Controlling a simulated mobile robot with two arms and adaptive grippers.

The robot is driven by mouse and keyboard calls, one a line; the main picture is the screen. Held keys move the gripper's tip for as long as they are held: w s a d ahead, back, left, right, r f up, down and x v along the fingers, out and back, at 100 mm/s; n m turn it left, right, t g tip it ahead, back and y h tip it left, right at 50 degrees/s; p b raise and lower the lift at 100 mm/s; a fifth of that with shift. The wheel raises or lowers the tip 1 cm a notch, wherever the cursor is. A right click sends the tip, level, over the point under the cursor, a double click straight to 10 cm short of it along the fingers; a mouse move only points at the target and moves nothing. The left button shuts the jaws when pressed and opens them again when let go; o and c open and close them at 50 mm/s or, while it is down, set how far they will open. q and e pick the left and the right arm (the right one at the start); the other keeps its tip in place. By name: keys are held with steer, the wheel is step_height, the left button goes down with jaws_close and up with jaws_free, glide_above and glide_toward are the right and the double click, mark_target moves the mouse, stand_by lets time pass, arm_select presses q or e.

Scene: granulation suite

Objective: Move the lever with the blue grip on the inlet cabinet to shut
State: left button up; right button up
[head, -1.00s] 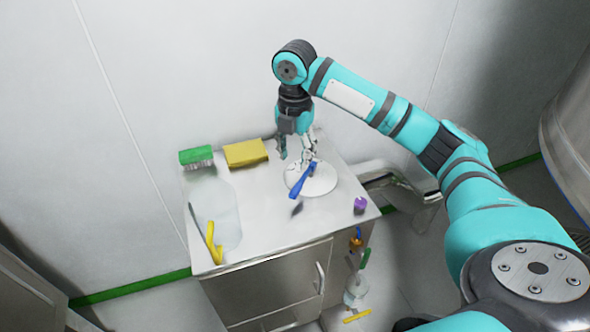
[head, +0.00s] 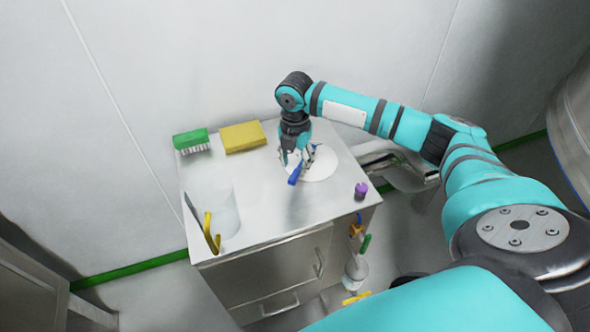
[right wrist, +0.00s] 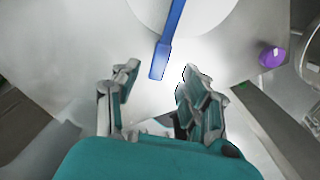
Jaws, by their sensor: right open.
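A blue bar-shaped grip (head: 293,178) extends across a white round disc (head: 322,166) on top of the steel cabinet (head: 262,215). My right gripper (head: 296,163) is low over the disc, beside the blue grip and partly covering it. In the right wrist view, the blue grip (right wrist: 171,40) points toward my open right gripper (right wrist: 157,80). Its near end lies in line with the gap between the fingertips, and I see no finger closed on it. A smaller blue piece (head: 359,218) shows on the cabinet's right side. My left gripper is not in view.
A green brush (head: 191,140), a yellow sponge (head: 243,137), a clear container (head: 222,208) and a yellow-handled tool (head: 211,232) occupy the left of the top. A purple knob (head: 361,190) stands near the right edge. Green (head: 366,243) and yellow (head: 356,298) grips are on the right side.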

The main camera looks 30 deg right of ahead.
mark_target(295, 174)
step_height(295, 174, down, 4)
steer(key=shift+r, duration=0.25)
steer(key=shift+f, duration=0.3)
steer(key=shift+c, duration=0.4)
jaws_close()
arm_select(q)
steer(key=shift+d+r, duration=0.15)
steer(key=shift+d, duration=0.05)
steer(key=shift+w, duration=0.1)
